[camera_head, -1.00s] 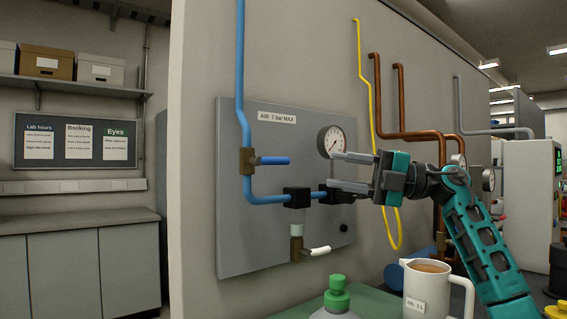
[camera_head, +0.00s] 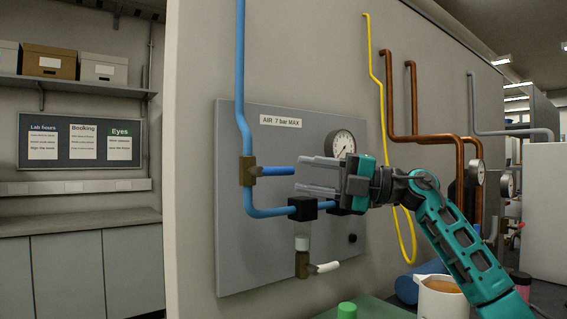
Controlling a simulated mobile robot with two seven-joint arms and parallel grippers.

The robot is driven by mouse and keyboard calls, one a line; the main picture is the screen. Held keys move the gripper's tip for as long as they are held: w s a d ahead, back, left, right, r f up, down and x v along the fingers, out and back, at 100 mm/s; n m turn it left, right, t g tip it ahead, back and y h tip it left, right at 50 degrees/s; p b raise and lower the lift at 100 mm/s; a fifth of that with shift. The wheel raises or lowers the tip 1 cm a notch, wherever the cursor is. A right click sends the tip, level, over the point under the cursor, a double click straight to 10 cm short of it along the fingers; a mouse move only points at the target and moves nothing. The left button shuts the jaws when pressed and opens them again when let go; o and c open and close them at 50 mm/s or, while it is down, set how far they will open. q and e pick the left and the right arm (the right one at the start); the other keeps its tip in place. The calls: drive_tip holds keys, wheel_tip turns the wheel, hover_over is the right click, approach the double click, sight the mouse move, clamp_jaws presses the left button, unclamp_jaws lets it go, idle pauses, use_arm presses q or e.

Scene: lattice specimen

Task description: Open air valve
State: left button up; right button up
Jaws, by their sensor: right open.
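The air valve has a brass body (camera_head: 248,171) on the blue air pipe (camera_head: 241,75), fixed to a grey panel labelled "AIR 7 bar MAX". Its blue lever (camera_head: 278,171) sticks out level to the right, across the upright pipe. My right gripper (camera_head: 300,175) is open and empty. Its two fingers point left, one above the other, with their tips close to the right end of the lever. I cannot tell whether they touch it. The gripper partly covers the pressure gauge (camera_head: 341,141) and the pipe behind. My left gripper is not in view.
Below the valve are a black fitting (camera_head: 302,208) and a brass drain valve with a white lever (camera_head: 326,267). A yellow pipe (camera_head: 373,60) and copper pipes (camera_head: 388,95) run to the right. A jug (camera_head: 440,298) and a green cap (camera_head: 346,310) stand at the bottom.

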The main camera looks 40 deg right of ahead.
sight(290, 170)
drive_tip(key=p+x, duration=0.1)
drive_tip(key=x, duration=0.3)
drive_tip(key=shift+s+r, duration=0.1)
drive_tip(key=shift+r, duration=0.05)
drive_tip(key=shift+p+x, duration=0.5)
drive_tip(key=shift+x, duration=0.3)
drive_tip(key=shift+c, duration=0.4)
clamp_jaws()
